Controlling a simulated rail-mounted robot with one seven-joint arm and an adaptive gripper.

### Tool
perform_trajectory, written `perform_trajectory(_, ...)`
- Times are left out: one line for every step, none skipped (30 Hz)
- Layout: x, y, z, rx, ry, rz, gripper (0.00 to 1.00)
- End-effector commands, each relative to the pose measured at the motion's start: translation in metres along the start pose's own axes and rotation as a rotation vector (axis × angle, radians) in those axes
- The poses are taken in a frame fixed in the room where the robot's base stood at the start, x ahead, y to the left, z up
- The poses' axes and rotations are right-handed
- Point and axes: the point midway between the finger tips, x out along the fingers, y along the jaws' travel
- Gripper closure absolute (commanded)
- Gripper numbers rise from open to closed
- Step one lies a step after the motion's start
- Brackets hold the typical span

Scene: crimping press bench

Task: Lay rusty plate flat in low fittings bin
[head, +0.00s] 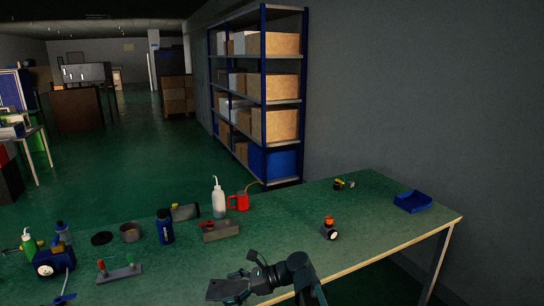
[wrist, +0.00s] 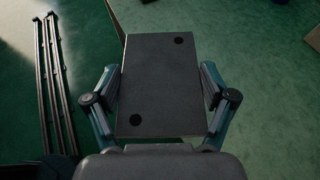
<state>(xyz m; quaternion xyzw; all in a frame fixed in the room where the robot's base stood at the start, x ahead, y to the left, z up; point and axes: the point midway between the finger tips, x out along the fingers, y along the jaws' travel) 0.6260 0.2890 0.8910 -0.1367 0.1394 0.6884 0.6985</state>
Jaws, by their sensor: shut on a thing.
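My gripper (head: 247,284) is shut on a flat dark plate (head: 222,290), held out to the left over the near edge of the bench. In the wrist view the plate (wrist: 158,88) is a grey-black rectangle with two round dark holes, at upper right and lower left. My gripper's fingers (wrist: 159,80) press on its left and right long sides. No rust colour shows on it in this light. A low blue open bin (head: 412,202), likely the fittings bin, sits at the bench's far right end, well apart from the plate. Its inside is too small to make out.
The green bench (head: 290,240) has a black-and-orange item (head: 330,229) and a small yellow-black item (head: 343,184) between my gripper and the bin. The right part is mostly clear.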

Motion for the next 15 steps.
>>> perform_trajectory(-0.022,0.004,-0.011,0.021,-0.002,-0.049,0.74)
perform_trajectory(-0.032,0.004,-0.017,0.031,-0.002,-0.074,0.74)
perform_trajectory(-0.046,0.003,-0.025,0.045,-0.002,-0.108,0.74)
perform_trajectory(-0.056,0.003,-0.031,0.056,-0.002,-0.132,0.74)
perform_trajectory(-0.066,0.003,-0.037,0.066,-0.002,-0.156,0.74)
perform_trajectory(-0.080,0.003,-0.045,0.079,-0.002,-0.188,0.74)
perform_trajectory(-0.090,0.004,-0.051,0.089,-0.002,-0.212,0.74)
perform_trajectory(-0.100,0.005,-0.056,0.098,-0.002,-0.235,0.74)
perform_trajectory(-0.113,0.006,-0.063,0.111,-0.002,-0.264,0.74)
perform_trajectory(-0.123,0.007,-0.069,0.120,-0.002,-0.287,0.74)
perform_trajectory(-0.132,0.008,-0.074,0.128,-0.002,-0.308,0.74)
perform_trajectory(-0.145,0.010,-0.081,0.140,-0.002,-0.337,0.74)
perform_trajectory(-0.154,0.011,-0.086,0.149,-0.002,-0.358,0.74)
perform_trajectory(-0.163,0.013,-0.091,0.157,-0.002,-0.377,0.74)
perform_trajectory(-0.174,0.015,-0.098,0.167,-0.002,-0.401,0.74)
